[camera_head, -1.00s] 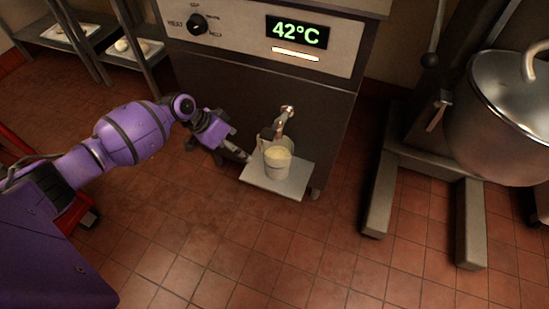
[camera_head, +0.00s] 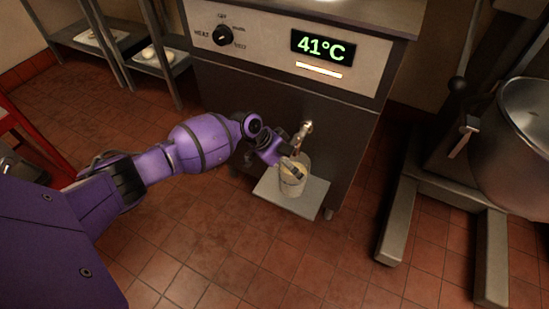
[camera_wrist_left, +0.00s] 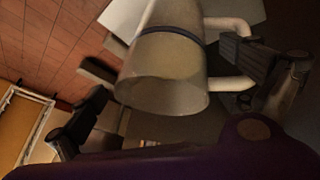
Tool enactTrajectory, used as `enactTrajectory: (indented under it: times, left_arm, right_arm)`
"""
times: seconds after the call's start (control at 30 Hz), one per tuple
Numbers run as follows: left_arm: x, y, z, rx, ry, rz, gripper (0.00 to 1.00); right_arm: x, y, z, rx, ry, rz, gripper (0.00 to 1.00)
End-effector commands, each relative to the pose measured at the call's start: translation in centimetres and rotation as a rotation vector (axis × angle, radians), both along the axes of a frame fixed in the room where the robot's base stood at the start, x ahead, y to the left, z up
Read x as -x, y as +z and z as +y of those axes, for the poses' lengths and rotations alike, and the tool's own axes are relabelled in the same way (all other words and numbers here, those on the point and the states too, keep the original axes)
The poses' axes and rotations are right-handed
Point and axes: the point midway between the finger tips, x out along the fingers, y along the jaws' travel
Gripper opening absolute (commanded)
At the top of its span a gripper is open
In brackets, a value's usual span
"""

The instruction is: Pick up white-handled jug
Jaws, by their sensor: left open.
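The white-handled jug (camera_head: 291,187) stands upright on a pale platform (camera_head: 307,200) under the machine's tap (camera_head: 302,132). In the head view its upper part is partly covered by my left gripper (camera_head: 290,168), which reaches it from the left. In the left wrist view the jug (camera_wrist_left: 165,75) is pale with a dark blue band, and its white handle (camera_wrist_left: 228,24) sticks out to the right. My left gripper (camera_wrist_left: 170,90) is open, one finger on each side of the jug's rim. The right-hand finger overlaps the handle; contact cannot be told. My right gripper is out of view.
The machine front (camera_head: 280,100) rises right behind the jug and its display reads 41°C. A mixer with a metal bowl (camera_head: 515,150) stands at the right. Shelves with trays (camera_head: 155,52) are at the back left. The tiled floor (camera_head: 230,240) in front is clear.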

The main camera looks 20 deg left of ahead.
Motion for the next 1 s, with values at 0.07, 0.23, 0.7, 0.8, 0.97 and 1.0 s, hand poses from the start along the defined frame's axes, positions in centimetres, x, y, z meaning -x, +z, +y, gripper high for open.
enactTrajectory:
  times: [0.07,0.23,0.7,0.8,0.97,1.0]
  left_arm:
    - [-0.31,0.16,-0.17,0.000,-0.001,-0.005,0.99]
    - [-0.33,0.26,-0.16,0.001,-0.001,-0.006,0.97]
    - [-0.34,0.27,-0.11,0.000,0.000,-0.006,0.35]
    - [-0.35,0.27,-0.10,0.000,0.000,-0.006,0.22]
    - [-0.50,0.47,-0.14,0.002,-0.001,-0.010,0.16]
    - [-0.50,0.46,-0.15,0.002,-0.001,-0.010,0.16]
  right_arm:
    - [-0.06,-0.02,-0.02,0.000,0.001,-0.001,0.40]
    - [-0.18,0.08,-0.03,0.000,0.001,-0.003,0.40]
    - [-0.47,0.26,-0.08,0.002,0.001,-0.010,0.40]
    - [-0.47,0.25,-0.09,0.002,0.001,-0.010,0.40]
    - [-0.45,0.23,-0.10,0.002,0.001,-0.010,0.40]
    - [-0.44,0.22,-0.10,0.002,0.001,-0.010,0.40]
